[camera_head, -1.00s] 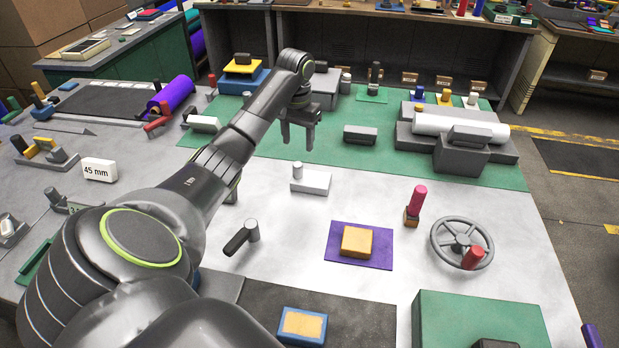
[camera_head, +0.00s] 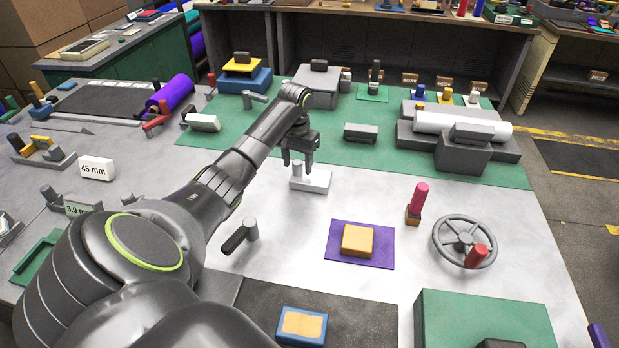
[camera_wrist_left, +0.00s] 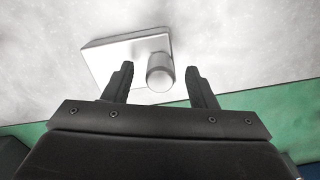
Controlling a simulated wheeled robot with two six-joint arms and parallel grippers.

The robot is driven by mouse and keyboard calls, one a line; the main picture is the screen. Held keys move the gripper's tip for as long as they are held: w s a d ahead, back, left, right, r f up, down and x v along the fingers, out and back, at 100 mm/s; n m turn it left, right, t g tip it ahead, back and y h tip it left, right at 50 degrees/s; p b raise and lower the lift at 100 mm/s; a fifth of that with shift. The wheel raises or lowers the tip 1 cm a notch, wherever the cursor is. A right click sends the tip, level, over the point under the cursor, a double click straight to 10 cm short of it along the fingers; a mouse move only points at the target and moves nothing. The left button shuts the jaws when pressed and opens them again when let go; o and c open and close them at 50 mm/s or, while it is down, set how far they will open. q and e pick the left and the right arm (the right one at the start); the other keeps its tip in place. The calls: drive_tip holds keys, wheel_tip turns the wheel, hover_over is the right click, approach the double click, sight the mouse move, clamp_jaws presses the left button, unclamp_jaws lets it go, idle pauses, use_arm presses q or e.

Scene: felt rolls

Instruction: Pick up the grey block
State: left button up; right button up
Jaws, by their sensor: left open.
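A pale grey block (camera_head: 318,183) with a short upright grey peg (camera_head: 297,168) lies on the light worktop, near the front edge of the green mat. My left gripper (camera_head: 299,161) is open above it, fingers pointing down. In the left wrist view the block (camera_wrist_left: 105,58) lies beyond the fingertips, and its peg (camera_wrist_left: 160,72) shows between the two open fingers (camera_wrist_left: 157,68). I see no contact; the exact height gap is hard to tell. A darker grey block (camera_head: 361,132) rests on the green mat, right of the gripper. My right gripper is not in view.
A yellow block (camera_head: 357,240) sits on a purple sheet (camera_head: 341,255). A spoked handwheel (camera_head: 465,241) and a pink-handled tool (camera_head: 419,200) stand at right. A dark handle with a post (camera_head: 240,235) lies near my left arm. A white roll (camera_head: 455,126) lies at the back.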

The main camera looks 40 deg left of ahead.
use_arm(q)
drive_tip(key=c, duration=1.1)
drive_tip(key=shift+r, duration=0.1)
clamp_jaws()
drive_tip(key=shift+w+r, duration=0.15)
drive_tip(key=shift+r, duration=0.3)
wheel_tip(320, 180, up, 5)
drive_tip(key=shift+r, duration=0.1)
wheel_tip(320, 180, up, 3)
drive_tip(key=shift+f+p, duration=0.15)
drive_tip(key=shift+p, duration=0.6)
drive_tip(key=shift+r+p, duration=0.6)
drive_tip(key=shift+p, duration=0.05)
